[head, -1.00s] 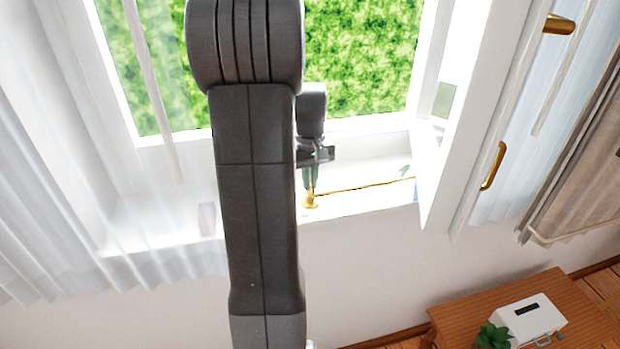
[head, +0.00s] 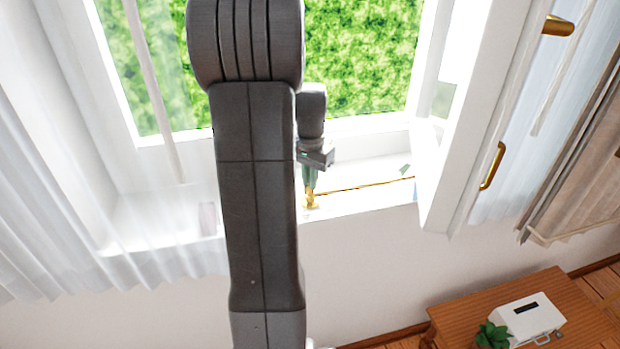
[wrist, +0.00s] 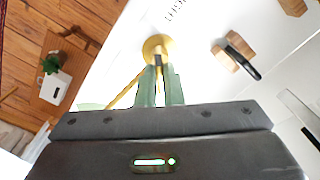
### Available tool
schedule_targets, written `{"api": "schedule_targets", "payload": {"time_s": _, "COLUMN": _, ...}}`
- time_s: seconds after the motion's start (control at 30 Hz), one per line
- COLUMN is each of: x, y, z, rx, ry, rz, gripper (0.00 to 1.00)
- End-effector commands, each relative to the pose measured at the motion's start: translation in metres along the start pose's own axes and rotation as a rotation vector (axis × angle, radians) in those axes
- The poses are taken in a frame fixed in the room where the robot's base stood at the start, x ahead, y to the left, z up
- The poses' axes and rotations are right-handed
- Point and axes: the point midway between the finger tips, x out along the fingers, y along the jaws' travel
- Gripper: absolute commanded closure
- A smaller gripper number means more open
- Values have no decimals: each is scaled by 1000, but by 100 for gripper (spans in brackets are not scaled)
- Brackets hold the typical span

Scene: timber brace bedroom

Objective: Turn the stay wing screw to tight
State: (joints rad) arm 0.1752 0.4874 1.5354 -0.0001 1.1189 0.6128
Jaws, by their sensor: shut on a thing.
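The brass stay wing screw (wrist: 157,47) sits on the white window sill, at the end of a thin brass stay rod (head: 365,186). In the wrist view the rod (wrist: 124,92) runs down and left from it. My gripper (wrist: 160,72) has its two green fingers close together on the screw's upright part, which is mostly hidden between them. In the head view my gripper (head: 310,188) points down onto the brass fitting, and my own arm covers the area to its left. How tight the screw is cannot be seen.
The open white window sash (head: 478,130) stands to the right, with a brass handle (head: 493,166). Sheer curtains (head: 60,200) hang at left. Wooden pieces and a dark-handled item (wrist: 238,58) lie on the sill. A wooden table (head: 455,305) with a white box (head: 527,318) stands below right.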

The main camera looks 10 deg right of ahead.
Motion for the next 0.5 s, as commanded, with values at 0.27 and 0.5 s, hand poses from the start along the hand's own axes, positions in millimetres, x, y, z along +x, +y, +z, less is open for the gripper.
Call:
{"api": "schedule_targets", "payload": {"time_s": 0.27, "x": 0, "y": 0, "z": 0, "rx": 252, "ry": 1, "rz": 0, "gripper": 100}}
{"api": "schedule_targets", "payload": {"time_s": 0.5, "x": 0, "y": 0, "z": 0, "rx": 428, "ry": 1, "rz": -1, "gripper": 100}}
